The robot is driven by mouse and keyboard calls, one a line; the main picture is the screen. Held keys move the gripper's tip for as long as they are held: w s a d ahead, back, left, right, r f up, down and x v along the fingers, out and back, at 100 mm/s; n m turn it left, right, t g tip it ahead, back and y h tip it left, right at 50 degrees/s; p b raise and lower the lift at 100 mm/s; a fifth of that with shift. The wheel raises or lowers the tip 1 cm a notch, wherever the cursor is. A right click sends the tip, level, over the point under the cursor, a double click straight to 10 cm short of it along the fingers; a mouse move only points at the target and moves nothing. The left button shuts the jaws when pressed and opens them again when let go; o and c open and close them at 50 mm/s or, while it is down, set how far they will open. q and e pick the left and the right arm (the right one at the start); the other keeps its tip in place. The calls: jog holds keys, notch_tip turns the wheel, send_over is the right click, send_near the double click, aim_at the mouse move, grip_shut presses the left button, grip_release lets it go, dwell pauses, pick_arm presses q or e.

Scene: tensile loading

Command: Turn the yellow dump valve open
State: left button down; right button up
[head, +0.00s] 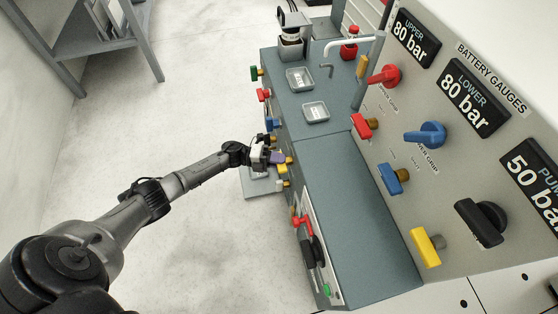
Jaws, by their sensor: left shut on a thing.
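A yellow valve handle (427,246) sticks out of the sloped gauge panel at the lower right, with nothing touching it. A smaller yellow handle (282,169) is on the bench's front side, just below my left gripper (268,157). The fingertips are small and partly hidden, so the exact grip is hard to see. My right gripper is out of view.
The gauge panel (520,110) also carries red (385,76), blue (425,135) and black (480,220) handles. Green (254,73), red (263,95) and blue (271,124) knobs line the bench side. The bench top (360,225) is clear in front. Open floor lies left.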

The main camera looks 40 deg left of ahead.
pick_arm(q)
jog(key=shift+n, duration=0.3)
dwell(0.4)
jog(key=c, duration=1)
grip_release()
jog(key=shift+c, duration=0.2)
jog(key=shift+s+a, duration=0.3)
jog(key=shift+a, duration=0.15)
jog(key=p+v, duration=0.2)
jog(key=v, duration=1)
jog(key=shift+s+a, duration=0.2)
jog(key=shift+a, duration=0.15)
